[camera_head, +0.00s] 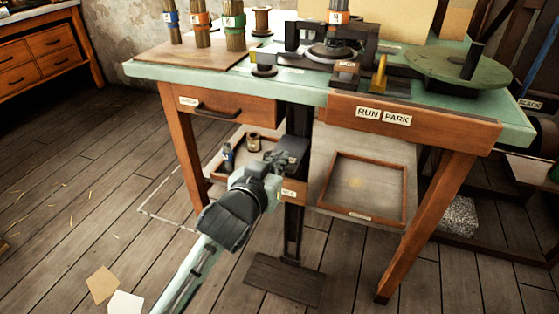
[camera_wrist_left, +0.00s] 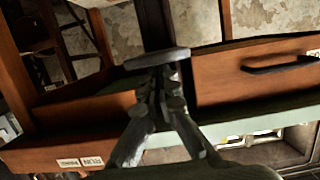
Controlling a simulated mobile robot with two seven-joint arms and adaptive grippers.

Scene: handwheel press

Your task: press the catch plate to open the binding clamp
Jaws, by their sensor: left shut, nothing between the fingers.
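My left gripper (camera_head: 284,157) reaches in from the lower left, below the table top, in front of the dark central post. Its fingers are shut and empty in the left wrist view (camera_wrist_left: 160,85). A flat grey plate (camera_wrist_left: 157,58) lies across the fingertips there; I cannot tell whether it is the catch plate or whether they touch. A dark block (camera_head: 293,147) shows beside the gripper in the head view. A black clamp-like frame (camera_head: 372,45) stands on the table, with a bundle (camera_head: 339,12) upright at it. Which part is the binding clamp is unclear. My right gripper is out of view.
The green table top (camera_head: 300,88) carries several banded bundles at left and a green disc (camera_head: 457,66) at right. A drawer (camera_head: 228,104) and the RUN/PARK front (camera_head: 410,122) overhang the gripper. A shallow tray (camera_head: 405,192) is to its right; a pedal-like board (camera_head: 284,280) lies below.

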